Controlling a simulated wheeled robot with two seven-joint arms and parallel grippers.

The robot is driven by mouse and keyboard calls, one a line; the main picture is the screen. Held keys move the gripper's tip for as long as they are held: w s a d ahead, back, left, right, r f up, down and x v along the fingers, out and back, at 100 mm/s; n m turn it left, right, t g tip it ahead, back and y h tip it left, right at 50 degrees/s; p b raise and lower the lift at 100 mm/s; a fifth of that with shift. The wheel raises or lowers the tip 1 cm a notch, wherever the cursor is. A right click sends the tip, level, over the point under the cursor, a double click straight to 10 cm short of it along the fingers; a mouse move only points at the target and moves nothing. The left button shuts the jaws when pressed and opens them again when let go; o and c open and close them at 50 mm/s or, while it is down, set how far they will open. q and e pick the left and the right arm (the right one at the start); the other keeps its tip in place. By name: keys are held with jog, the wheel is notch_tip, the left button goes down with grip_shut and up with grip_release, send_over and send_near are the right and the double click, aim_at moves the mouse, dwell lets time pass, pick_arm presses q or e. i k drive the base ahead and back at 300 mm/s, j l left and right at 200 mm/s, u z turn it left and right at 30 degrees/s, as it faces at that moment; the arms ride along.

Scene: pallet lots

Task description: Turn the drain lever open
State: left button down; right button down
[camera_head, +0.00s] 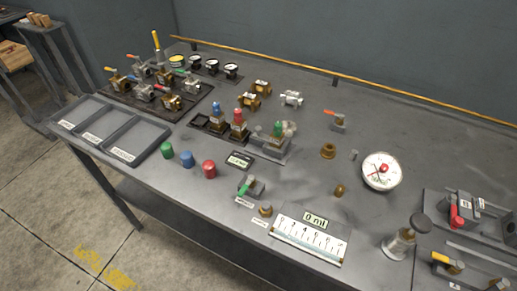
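Neither of my grippers is in view. Several levers show on the grey bench, and their labels are too small to read, so I cannot tell for sure which is the drain lever. A small block with a green lever (245,187) sits at the front middle, with a small label beside it. A red lever (455,215) is on a grey fixture at the right. A yellow lever (443,259) is on a brass valve at the lower right. A small valve with an orange-red lever (335,114) stands alone towards the back.
A three-compartment tray (113,131) and a dark board of valves (148,95) are at the left. Red, blue and green caps (187,159) stand near the front edge. A dial gauge (382,171), a scale plate (309,238) and a plunger-like piece (400,241) are at the right.

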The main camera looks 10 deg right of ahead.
aim_at(459, 264)
jog(key=z, duration=2.15)
